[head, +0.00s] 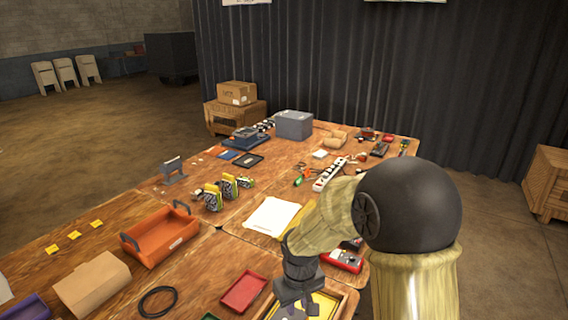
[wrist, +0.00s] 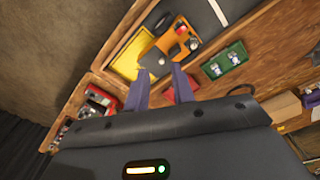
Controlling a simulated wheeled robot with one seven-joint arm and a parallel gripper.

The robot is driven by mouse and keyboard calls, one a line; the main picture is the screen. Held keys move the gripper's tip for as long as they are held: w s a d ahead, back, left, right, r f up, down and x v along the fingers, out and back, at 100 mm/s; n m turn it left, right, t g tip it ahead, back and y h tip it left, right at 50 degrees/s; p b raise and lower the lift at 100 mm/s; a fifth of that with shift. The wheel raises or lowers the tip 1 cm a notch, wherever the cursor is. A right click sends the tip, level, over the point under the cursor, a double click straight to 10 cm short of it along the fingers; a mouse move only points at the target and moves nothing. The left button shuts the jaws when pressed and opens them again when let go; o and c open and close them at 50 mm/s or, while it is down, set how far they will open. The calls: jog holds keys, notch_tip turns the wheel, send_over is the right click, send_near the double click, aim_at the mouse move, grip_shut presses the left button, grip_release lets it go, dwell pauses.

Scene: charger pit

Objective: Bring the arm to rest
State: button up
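My arm reaches over the wooden table (head: 130,205) from the right side of the head view, bent at a large dark joint. My gripper (head: 297,298) points down above a wood-framed tray at the bottom of that view. In the wrist view my gripper (wrist: 162,72) has its two grey fingers apart, with nothing seen held between them. Beyond the fingertips are a yellow bin (wrist: 126,62) and an orange piece (wrist: 178,43) with small metal and dark parts. How far the fingertips are above them I cannot tell.
A red tray (head: 243,291), an orange tote (head: 157,240) and a cardboard box (head: 92,284) stand left of my gripper. White paper (head: 271,217) and a power strip (head: 329,174) lie behind it. A green bin (wrist: 225,62) shows in the wrist view. Open floor (head: 80,150) lies left.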

jog(key=s+d+r+m, duration=0.2)
jog(key=s+d, duration=0.3)
jog(key=d, duration=0.1)
jog(key=s+d+r+m+t, duration=0.1)
jog(key=s+d+r+m, duration=0.1)
jog(key=s+d, duration=0.3)
jog(key=shift+s+d+m+t, duration=0.3)
jog(key=shift+d+m, duration=0.25)
jog(key=shift+m, duration=0.25)
jog(key=shift+r, duration=0.1)
jog(key=shift+s, duration=0.1)
